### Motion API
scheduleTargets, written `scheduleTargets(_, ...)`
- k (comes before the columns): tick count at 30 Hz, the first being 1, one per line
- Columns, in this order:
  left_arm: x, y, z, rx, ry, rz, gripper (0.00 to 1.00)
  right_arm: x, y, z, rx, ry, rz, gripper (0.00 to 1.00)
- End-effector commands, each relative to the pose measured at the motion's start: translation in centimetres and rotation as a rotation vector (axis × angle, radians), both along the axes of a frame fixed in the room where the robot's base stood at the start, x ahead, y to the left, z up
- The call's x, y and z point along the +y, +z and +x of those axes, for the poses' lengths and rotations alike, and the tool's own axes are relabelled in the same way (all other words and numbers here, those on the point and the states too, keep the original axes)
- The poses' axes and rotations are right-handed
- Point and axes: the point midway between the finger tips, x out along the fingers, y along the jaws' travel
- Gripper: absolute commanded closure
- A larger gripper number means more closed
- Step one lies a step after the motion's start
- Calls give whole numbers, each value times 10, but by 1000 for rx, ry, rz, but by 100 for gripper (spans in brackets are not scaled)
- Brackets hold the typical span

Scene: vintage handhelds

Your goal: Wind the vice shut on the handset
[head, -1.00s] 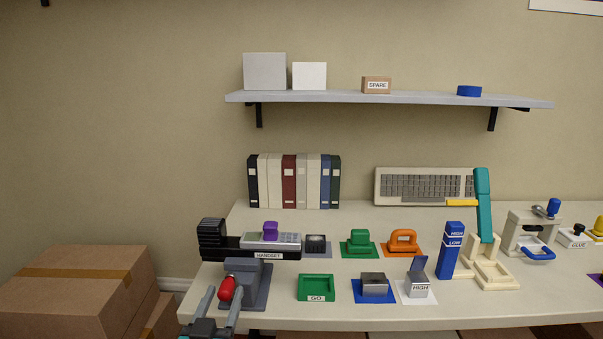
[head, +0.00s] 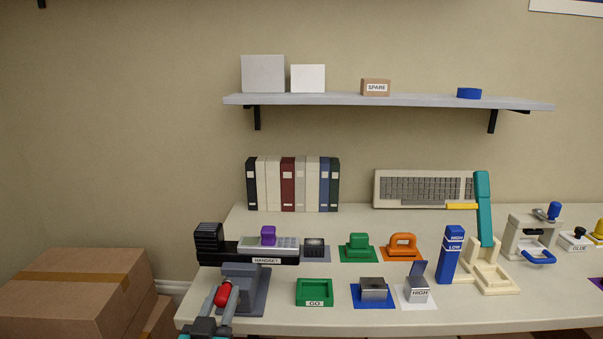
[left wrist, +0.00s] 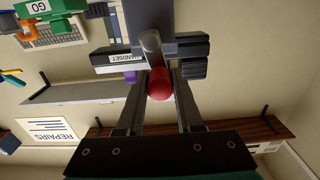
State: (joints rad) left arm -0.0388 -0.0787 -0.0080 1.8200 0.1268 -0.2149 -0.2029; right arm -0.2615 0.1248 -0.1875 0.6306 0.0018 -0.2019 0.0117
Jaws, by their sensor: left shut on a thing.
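The grey vice (head: 242,277) stands at the left front of the bench. The black handset (head: 222,249), with a grey keypad and a purple block (head: 268,234) on top, lies across the vice's top. Its label also shows in the left wrist view (left wrist: 122,57). The jaw gap is hidden. The vice's handle ends in a red knob (head: 222,294). My left gripper (head: 222,298) is shut on this knob. In the left wrist view the fingers lie on both sides of the red knob (left wrist: 159,85), with the grey crank (left wrist: 150,45) beyond it. My right gripper is out of view.
Right of the vice are a green GO tray (head: 315,300), a blue mat with a grey block (head: 374,290) and a HIGH stand (head: 418,288). A green block (head: 358,245) and an orange handle (head: 403,245) sit behind. Boxes (head: 70,290) are stacked left of the bench.

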Motion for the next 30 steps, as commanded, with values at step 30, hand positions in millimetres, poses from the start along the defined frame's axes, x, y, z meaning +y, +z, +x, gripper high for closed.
scheduleTargets(30,12,-4,0,1,1,0,100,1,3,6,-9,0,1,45)
